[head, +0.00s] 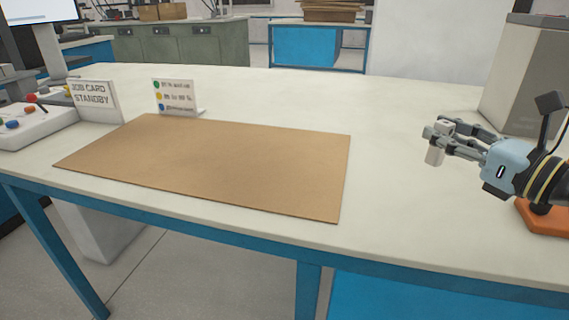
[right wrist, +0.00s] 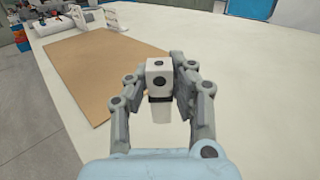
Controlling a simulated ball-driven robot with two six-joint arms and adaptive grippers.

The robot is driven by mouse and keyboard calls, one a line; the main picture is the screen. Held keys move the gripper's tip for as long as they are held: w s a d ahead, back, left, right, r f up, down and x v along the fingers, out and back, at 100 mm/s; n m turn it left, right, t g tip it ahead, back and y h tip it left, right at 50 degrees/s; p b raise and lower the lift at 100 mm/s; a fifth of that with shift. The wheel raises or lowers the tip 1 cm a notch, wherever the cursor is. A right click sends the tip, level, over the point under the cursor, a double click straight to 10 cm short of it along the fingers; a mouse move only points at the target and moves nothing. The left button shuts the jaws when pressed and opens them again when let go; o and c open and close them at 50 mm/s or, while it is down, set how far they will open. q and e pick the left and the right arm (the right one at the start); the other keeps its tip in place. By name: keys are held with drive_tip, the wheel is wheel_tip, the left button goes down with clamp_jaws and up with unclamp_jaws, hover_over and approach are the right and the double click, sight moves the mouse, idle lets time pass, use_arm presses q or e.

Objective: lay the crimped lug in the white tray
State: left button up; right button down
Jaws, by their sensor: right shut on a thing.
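My right gripper (head: 440,138) is at the right side of the bench, above the pale top. It is shut on a small white block-like piece (head: 434,156). In the right wrist view the piece (right wrist: 159,72) sits between the fingertips (right wrist: 160,88), with dark round spots on its faces and a dark band below. I cannot tell whether this piece is the crimped lug. No separate lug and no clear white tray show in these views. My left gripper is not in view.
A bare brown mat (head: 215,165) covers the middle of the bench. A job card sign (head: 93,98) and a colour-legend card (head: 175,96) stand behind it. A white button box (head: 35,125) is at far left. A grey box (head: 525,75) and an orange base (head: 545,218) are at right.

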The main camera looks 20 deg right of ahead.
drive_tip(key=shift+d+f, duration=0.1)
drive_tip(key=shift+d, duration=0.2)
drive_tip(key=shift+w, duration=0.15)
drive_tip(key=w+a+f+b, duration=0.1)
drive_tip(key=w+a+f, duration=0.1)
drive_tip(key=w, duration=0.1)
drive_tip(key=w+a+f+b, duration=0.2)
drive_tip(key=a, duration=0.1)
drive_tip(key=w+a+f+b, duration=0.1)
drive_tip(key=w+a+f, duration=0.1)
drive_tip(key=w+f, duration=0.1)
drive_tip(key=shift+w+a+b, duration=0.15)
drive_tip(key=shift+w+b, duration=0.15)
drive_tip(key=shift+b, duration=0.1)
wheel_tip(320, 180, down, 4)
drive_tip(key=b, duration=0.4)
drive_tip(key=shift+f, duration=0.15)
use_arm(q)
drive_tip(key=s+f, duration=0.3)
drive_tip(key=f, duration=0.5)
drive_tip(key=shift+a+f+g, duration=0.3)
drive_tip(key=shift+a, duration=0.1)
use_arm(e)
drive_tip(key=shift+r, duration=0.25)
drive_tip(key=shift+f, duration=0.15)
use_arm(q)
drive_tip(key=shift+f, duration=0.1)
use_arm(e)
drive_tip(key=c, duration=1.2)
unclamp_jaws()
